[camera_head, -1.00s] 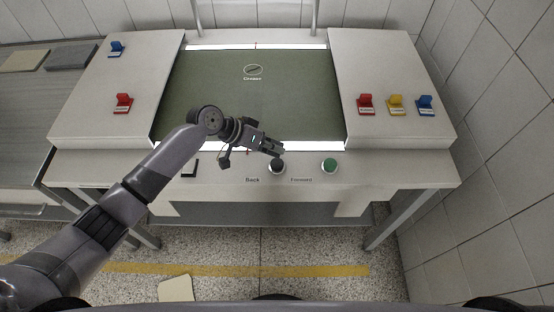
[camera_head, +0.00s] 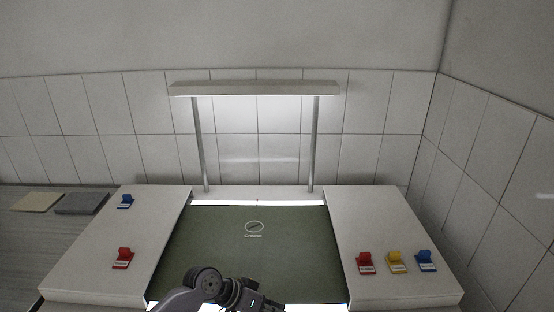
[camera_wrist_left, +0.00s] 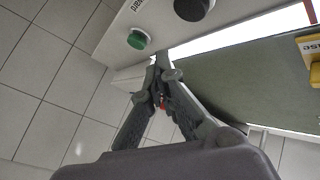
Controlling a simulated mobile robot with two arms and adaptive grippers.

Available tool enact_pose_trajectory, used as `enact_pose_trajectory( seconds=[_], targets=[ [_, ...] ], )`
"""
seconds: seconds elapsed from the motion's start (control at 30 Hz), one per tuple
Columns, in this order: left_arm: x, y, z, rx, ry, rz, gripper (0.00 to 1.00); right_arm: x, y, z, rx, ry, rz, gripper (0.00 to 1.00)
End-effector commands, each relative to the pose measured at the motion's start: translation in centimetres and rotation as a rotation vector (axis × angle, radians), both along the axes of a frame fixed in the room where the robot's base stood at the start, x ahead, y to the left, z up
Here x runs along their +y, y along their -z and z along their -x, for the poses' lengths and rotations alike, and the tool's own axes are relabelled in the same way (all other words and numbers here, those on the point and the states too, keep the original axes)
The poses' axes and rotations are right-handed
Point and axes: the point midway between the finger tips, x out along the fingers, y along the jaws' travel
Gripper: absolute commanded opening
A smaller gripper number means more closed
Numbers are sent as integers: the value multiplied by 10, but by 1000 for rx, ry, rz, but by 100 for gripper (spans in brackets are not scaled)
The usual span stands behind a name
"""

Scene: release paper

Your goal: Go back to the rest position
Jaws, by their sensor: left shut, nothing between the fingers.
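My left gripper (camera_wrist_left: 162,62) is shut and empty in the wrist view, its two fingers meeting at the tips. It is in front of the console's white front edge, near a green button (camera_wrist_left: 138,39) and a black button (camera_wrist_left: 193,8). I cannot tell from this view how far its tips are from the console. In the head view, part of my left wrist shows at the bottom edge, in front of the green panel (camera_head: 255,225), and the fingertips are not clear. My right gripper is in neither view.
The white console has a raised right block (camera_head: 375,225) with red, yellow and blue switches (camera_head: 397,262). Its left block (camera_head: 105,245) carries a blue and a red switch. A lamp bar (camera_head: 255,89) on two posts stands behind. Flat slabs (camera_head: 80,204) lie on the left table.

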Motion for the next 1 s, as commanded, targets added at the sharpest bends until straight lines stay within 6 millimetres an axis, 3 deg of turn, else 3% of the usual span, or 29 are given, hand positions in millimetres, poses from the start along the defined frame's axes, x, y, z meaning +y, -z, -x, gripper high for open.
enact_pose_trajectory(
  seconds=[0.13, 0.27, 0.37, 0.5, 0.7, 1.0],
  targets=[
    [-8, 17, 48, -6, 26, -28, 0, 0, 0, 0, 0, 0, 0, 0],
    [1, 28, 96, -32, 2, -90, 0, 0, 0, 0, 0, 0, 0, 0],
    [22, 33, 129, -43, -57, -159, 0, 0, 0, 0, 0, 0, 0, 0],
    [65, 34, 167, -43, -170, -275, 0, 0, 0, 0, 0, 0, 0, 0],
    [117, 30, 205, -24, -298, -411, 0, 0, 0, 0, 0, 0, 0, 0],
    [180, 17, 252, 15, -448, -577, 0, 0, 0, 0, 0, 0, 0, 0]
  ],
)
